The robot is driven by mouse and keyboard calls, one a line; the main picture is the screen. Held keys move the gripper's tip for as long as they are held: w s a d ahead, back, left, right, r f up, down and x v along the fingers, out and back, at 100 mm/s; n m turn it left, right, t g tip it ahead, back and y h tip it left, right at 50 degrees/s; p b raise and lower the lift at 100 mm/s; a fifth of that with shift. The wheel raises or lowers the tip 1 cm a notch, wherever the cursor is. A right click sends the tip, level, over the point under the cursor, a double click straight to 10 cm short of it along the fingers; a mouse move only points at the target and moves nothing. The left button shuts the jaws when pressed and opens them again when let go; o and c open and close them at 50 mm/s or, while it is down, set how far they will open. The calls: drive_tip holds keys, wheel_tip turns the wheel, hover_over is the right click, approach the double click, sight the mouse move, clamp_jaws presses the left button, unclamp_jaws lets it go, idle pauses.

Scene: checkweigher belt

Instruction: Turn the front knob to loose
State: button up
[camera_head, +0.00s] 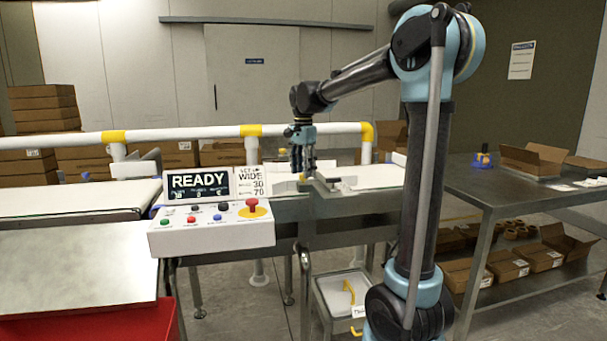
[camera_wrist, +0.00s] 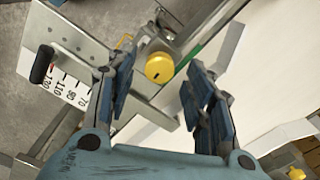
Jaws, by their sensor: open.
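A round yellow knob (camera_wrist: 159,68) with a short black mark on its face sits on a metal bracket at the belt's edge in the wrist view. My gripper (camera_wrist: 161,58) is open around it, one finger on either side, with visible gaps; the height between them is hard to judge. In the head view my gripper (camera_head: 302,172) points down over the belt's guide rails, and the knob there is small and partly hidden. A second yellow part (camera_wrist: 296,174) shows at the lower right of the wrist view.
A scale plate (camera_wrist: 66,80) with a black handle lies left of the knob. The control box (camera_head: 212,230) reads READY, with a WIDE 30 70 card above it. A white guard rail (camera_head: 190,134) runs behind the belt. A steel table (camera_head: 500,190) stands right.

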drive_tip(key=shift+f, duration=0.6)
drive_tip(key=c, duration=1.1)
